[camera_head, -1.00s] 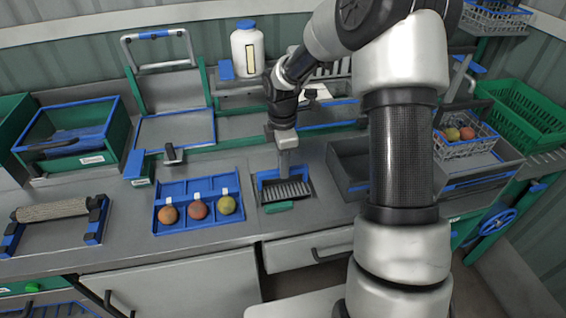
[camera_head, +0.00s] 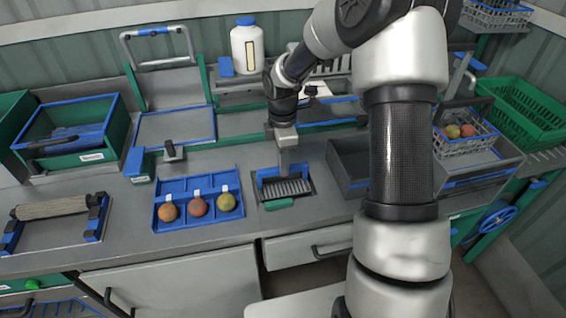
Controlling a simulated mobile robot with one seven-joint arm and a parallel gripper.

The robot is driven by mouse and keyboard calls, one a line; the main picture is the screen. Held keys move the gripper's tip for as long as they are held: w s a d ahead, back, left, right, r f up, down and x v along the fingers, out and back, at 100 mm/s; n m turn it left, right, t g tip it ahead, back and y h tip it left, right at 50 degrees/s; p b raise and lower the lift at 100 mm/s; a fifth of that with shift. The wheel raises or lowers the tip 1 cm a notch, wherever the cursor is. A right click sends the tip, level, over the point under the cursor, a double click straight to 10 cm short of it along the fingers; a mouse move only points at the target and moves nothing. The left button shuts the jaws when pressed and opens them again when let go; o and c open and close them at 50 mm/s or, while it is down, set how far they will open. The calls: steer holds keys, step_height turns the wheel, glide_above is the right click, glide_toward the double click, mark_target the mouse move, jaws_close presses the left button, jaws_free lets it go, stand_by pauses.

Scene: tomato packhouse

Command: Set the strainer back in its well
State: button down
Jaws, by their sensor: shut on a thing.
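The strainer (camera_head: 287,188) is a grey slatted grate with a blue back edge and a green tab at its front. It lies in or right over the rectangular well (camera_head: 263,200) in the grey counter, and I cannot tell whether it is fully seated. My gripper (camera_head: 285,173) points down at the strainer's back edge and is shut on it. The fingertips are small and partly merge with the blue edge.
A blue tray (camera_head: 164,191) with several tomatoes stands just left of the well. A grey open bin (camera_head: 352,186) is close on the right. A drawer front (camera_head: 305,246) lies below the counter edge. A white bottle (camera_head: 248,50) stands on the shelf behind.

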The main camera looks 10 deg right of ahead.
steer(key=shift+f, duration=0.55)
steer(key=c, duration=1.6)
jaws_free()
steer(key=c, duration=0.3)
step_height(320, 180, up, 10)
steer(key=p, duration=0.7)
steer(key=shift+f, duration=0.25)
